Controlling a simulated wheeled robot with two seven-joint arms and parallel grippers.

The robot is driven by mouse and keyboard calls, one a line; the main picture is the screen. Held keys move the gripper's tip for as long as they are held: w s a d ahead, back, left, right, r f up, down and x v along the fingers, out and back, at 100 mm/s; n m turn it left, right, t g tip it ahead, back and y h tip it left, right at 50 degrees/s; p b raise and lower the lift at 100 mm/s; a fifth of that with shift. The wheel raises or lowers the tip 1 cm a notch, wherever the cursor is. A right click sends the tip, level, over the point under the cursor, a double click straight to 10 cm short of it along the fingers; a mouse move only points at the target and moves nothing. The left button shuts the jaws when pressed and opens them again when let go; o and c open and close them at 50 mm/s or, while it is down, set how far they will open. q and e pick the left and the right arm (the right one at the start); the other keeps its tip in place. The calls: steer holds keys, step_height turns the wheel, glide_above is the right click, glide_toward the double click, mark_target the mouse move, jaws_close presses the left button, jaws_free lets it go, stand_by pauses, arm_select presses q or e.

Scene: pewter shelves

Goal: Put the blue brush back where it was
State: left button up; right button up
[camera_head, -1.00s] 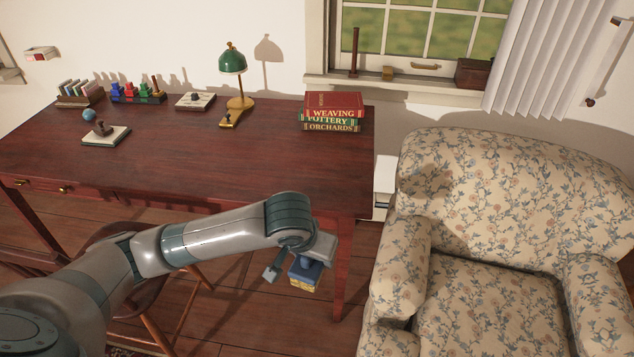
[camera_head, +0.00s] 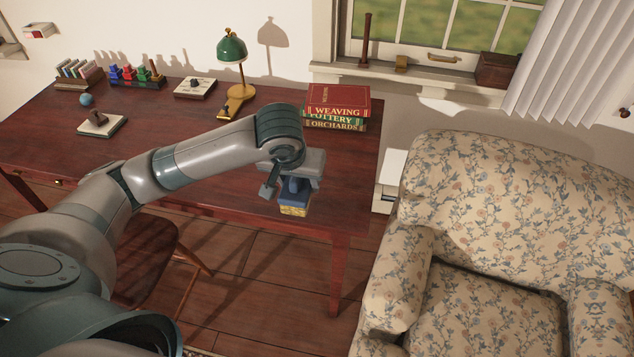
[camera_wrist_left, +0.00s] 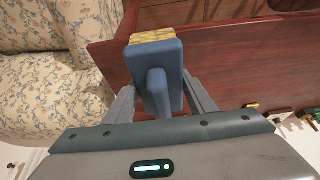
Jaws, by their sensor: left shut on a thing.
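The blue brush (camera_head: 296,187), a blue block with a grip and yellow bristles, is held in my left gripper (camera_head: 290,190) with its bristles down in the head view. In the left wrist view the blue brush (camera_wrist_left: 154,62) sits between the two grey fingers of my left gripper (camera_wrist_left: 160,98), which is shut on its grip. In the head view it overlaps the front right part of the dark red desk (camera_head: 200,160); its height above the desk is hard to tell. My right gripper is not in view.
Stacked books (camera_head: 337,108) stand at the desk's back right, just behind my gripper. A green lamp (camera_head: 232,50), a small rack with coloured pieces (camera_head: 137,82) and a stamp on a pad (camera_head: 101,124) stand farther left. A flowered armchair (camera_head: 500,220) stands right; a chair (camera_head: 145,255) is in front.

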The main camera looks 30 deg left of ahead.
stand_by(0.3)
